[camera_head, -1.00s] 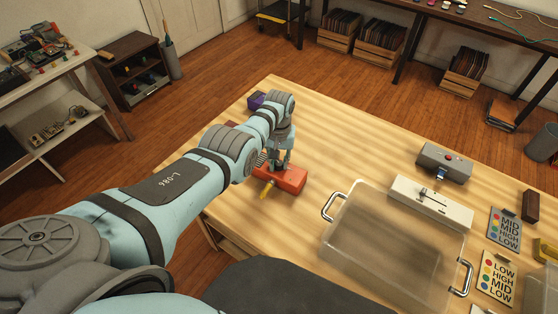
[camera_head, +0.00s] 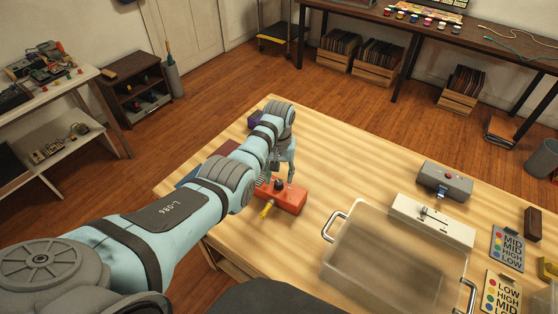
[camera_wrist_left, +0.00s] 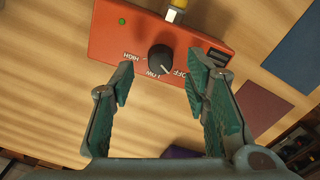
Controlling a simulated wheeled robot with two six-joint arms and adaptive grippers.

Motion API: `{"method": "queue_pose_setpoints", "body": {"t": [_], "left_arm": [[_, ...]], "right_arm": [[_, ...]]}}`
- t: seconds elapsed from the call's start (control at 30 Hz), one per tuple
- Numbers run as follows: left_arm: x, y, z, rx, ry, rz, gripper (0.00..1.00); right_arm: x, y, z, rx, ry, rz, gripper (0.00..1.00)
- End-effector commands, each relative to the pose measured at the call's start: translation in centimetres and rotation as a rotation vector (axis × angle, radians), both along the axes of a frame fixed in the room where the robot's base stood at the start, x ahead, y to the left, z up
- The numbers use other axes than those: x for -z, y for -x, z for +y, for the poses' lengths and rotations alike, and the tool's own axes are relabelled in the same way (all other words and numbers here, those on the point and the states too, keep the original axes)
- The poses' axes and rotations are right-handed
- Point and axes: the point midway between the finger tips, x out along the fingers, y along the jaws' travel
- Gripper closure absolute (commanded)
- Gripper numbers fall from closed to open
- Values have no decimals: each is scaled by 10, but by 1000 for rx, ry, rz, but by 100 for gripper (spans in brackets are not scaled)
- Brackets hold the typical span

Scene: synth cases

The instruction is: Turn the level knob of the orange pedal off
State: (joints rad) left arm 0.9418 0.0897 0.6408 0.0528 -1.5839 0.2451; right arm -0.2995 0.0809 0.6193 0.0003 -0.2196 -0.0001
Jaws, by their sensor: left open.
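The orange pedal (camera_head: 290,198) lies on the wooden table, with its black level knob (camera_head: 279,184) in plain sight. In the left wrist view the pedal (camera_wrist_left: 225,57) shows HIGH, LOW and OFF labels around the knob (camera_wrist_left: 160,58). The knob's white mark points between LOW and OFF; I cannot tell its exact setting. My left gripper (camera_head: 279,172) is open just behind and above the pedal. In the left wrist view its fingers (camera_wrist_left: 162,75) are spread, one on each side of the knob's near side, apart from it. My right gripper is not seen.
A yellow plug (camera_head: 266,209) sticks out of the pedal's front. A clear tray (camera_head: 385,262) with metal handles stands to the right, beside a white slider box (camera_head: 432,220) and a grey box (camera_head: 444,180). Label cards lie further right. The table behind the pedal's right is bare.

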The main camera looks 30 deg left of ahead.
Motion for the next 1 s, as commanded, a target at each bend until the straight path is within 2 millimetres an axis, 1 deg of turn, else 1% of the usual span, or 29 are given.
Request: {"method": "queue_pose_setpoints", "body": {"t": [0.03, 0.1, 0.2, 0.3, 0.4, 0.87, 0.93, 0.97, 1.0], "left_arm": [[-14, -2, 0, 0, -1, -7, 57], [-36, -1, 0, -1, -1, -6, 57], [-63, -1, 0, -1, 0, -4, 57], [-81, 0, 0, -1, 0, -1, 57], [-90, 0, 0, -1, 0, 0, 57], [-90, 0, 0, 0, 0, 1, 57], [-82, 4, 0, 5, -4, -2, 57], [-74, 8, 1, 11, -7, -6, 57], [-59, 15, 2, 22, -15, -16, 57]], "right_arm": [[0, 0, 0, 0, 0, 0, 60], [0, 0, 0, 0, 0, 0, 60], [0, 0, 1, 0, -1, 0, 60], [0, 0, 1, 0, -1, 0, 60], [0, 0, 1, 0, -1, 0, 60], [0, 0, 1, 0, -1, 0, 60], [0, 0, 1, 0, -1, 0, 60], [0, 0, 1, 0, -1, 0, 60], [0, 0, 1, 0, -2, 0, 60]]}}
